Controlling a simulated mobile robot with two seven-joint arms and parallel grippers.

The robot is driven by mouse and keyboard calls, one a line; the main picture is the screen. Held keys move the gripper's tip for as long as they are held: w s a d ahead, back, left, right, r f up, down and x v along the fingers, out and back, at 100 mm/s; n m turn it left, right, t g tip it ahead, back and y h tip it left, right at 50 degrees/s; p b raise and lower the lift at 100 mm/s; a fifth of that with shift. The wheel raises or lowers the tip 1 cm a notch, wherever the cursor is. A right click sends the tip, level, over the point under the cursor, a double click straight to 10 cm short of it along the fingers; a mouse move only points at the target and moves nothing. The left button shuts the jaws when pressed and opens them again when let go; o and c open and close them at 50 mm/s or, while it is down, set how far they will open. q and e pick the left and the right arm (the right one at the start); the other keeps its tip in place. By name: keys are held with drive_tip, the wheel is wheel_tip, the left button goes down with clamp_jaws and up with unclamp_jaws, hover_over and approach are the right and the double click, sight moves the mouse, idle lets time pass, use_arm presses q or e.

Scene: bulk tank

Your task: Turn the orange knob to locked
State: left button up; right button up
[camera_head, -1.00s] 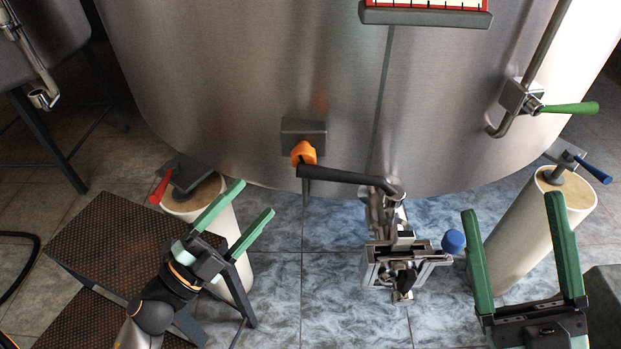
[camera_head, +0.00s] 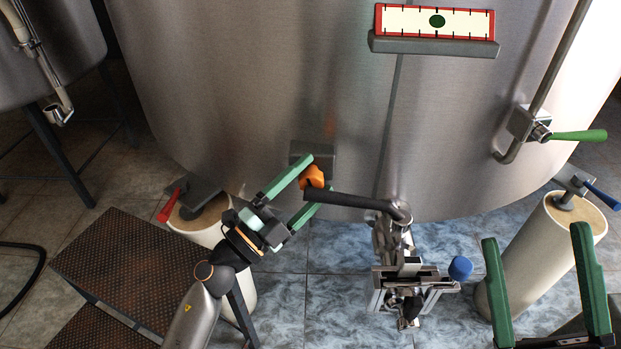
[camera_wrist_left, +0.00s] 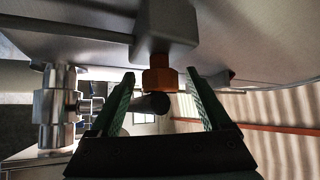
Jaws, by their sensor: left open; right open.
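The orange knob (camera_head: 312,177) sits on a grey block (camera_head: 318,155) low on the front of the steel tank. In the left wrist view the orange knob (camera_wrist_left: 160,80) hangs from its grey block (camera_wrist_left: 165,25), just beyond and between the fingertips. My left gripper (camera_head: 314,176) is open, with one green finger on each side of the knob in the head view. In the left wrist view my left gripper (camera_wrist_left: 161,78) shows no clear contact with the knob. My right gripper (camera_head: 535,235) is open and empty at the lower right.
A black-handled valve (camera_head: 355,201) stands just right of the knob, with a blue knob (camera_head: 460,268) below. A red lever (camera_head: 170,205), a blue lever (camera_head: 602,195) and a green lever (camera_head: 578,135) stick out around the tank. Dark steps (camera_head: 125,260) stand at lower left.

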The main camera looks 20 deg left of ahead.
use_arm(q)
drive_tip(key=shift+w+d+r, duration=0.1)
drive_tip(key=shift+w, duration=0.1)
clamp_jaws()
idle(0.6)
